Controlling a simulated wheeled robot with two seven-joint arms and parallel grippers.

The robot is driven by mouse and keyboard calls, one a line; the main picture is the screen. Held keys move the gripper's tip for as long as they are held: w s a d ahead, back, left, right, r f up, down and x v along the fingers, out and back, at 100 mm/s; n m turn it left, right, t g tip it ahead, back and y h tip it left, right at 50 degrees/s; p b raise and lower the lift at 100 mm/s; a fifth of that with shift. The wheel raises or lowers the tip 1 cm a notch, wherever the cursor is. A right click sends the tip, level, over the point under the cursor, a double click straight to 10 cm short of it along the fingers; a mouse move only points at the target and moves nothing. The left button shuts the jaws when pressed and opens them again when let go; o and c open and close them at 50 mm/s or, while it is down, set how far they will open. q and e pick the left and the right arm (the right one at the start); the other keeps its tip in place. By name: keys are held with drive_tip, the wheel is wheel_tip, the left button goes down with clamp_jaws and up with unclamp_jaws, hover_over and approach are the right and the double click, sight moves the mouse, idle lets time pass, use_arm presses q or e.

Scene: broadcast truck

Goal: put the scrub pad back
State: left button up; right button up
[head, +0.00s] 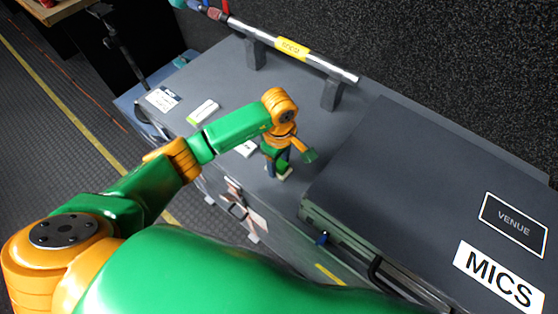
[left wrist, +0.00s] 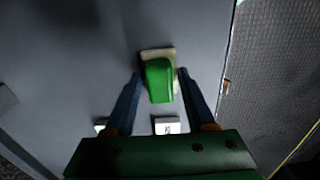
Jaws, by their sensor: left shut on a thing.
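My left gripper (head: 276,164) points down over the grey case top, near its front edge. In the left wrist view its two dark blue fingers (left wrist: 160,92) flank the scrub pad (left wrist: 159,82), which has a green upper part and a pale beige base. The gripper is shut on the pad. In the head view only a pale bit of the pad (head: 286,174) shows beside the fingertips; the rest is hidden by the gripper. I cannot tell whether the pad touches the case top. My right gripper is not in view.
A grey bar (head: 325,67) with a yellow label rests on two dark stands along the back. A dark case marked MICS (head: 395,170) stands at the right. A white and green packet (head: 202,112) and a small white item (head: 245,148) lie on the grey top (head: 225,85).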

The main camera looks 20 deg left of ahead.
sight(279, 163)
use_arm(q)
drive_tip(key=shift+f, duration=0.2)
drive_tip(key=o, duration=1.2)
drive_tip(key=shift+r, duration=0.1)
drive_tip(key=shift+r, duration=0.35)
wheel_tip(279, 163, up, 12)
drive_tip(key=shift+f+b, duration=0.15)
drive_tip(key=shift+b, duration=0.5)
drive_tip(key=shift+f, duration=0.1)
